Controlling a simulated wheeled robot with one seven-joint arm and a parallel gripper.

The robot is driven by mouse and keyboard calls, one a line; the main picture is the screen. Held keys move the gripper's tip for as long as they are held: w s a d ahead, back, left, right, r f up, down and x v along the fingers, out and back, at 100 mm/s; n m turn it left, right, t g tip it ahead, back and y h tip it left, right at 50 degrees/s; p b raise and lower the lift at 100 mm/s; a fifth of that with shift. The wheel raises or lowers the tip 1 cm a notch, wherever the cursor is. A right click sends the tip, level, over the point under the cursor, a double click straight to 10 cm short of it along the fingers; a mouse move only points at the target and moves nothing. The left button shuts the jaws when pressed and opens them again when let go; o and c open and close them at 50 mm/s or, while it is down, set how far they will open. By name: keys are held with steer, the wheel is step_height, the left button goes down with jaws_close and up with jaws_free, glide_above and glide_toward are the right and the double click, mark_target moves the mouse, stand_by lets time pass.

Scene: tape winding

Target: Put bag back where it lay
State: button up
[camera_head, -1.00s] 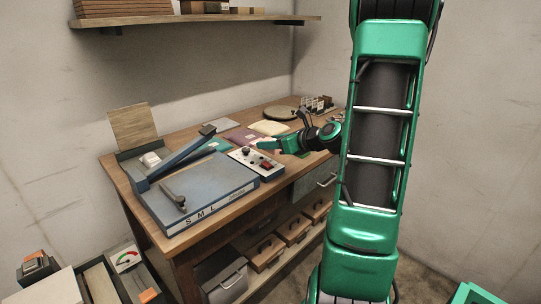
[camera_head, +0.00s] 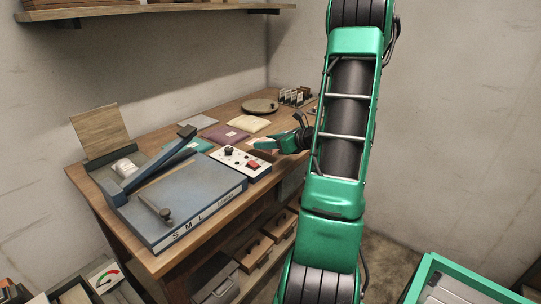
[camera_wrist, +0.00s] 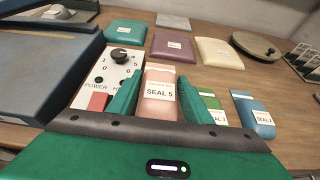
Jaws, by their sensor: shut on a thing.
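A pink bag labelled SEAL 5 (camera_wrist: 160,95) is between the two green fingers of my gripper (camera_wrist: 158,100) in the wrist view. My gripper is shut on it, just right of the control box (camera_wrist: 117,75). I cannot tell whether the bag's underside touches the bench. In the head view my gripper (camera_head: 258,146) is over the bench's right part, beside the control box (camera_head: 241,162); the pink bag is hard to make out there. Other bags lie on the bench: teal (camera_wrist: 126,32), purple (camera_wrist: 173,44), cream (camera_wrist: 219,53), grey (camera_wrist: 173,21), green (camera_wrist: 212,108) and blue (camera_wrist: 252,113).
A blue sealer with a lever arm (camera_head: 180,195) fills the left of the wooden bench (camera_head: 222,215). A round turntable (camera_head: 260,106) and a card rack (camera_head: 296,97) stand at the back right. Bare wood shows between the bags. A shelf (camera_head: 150,12) hangs above.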

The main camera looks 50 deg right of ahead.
mark_target(273, 160)
steer(key=shift+s+d+f, duration=0.25)
steer(key=shift+d+f, duration=0.15)
steer(key=shift+d, duration=0.15)
steer(key=shift+s+d+f, duration=0.25)
steer(key=shift+d+f, duration=0.1)
steer(key=shift+d, duration=0.2)
steer(key=shift+f, duration=1.95)
steer(key=shift+f, duration=0.15)
steer(key=o, duration=1.2)
steer(key=shift+c, duration=0.2)
steer(key=v, duration=1.2)
steer(key=shift+s, duration=0.1)
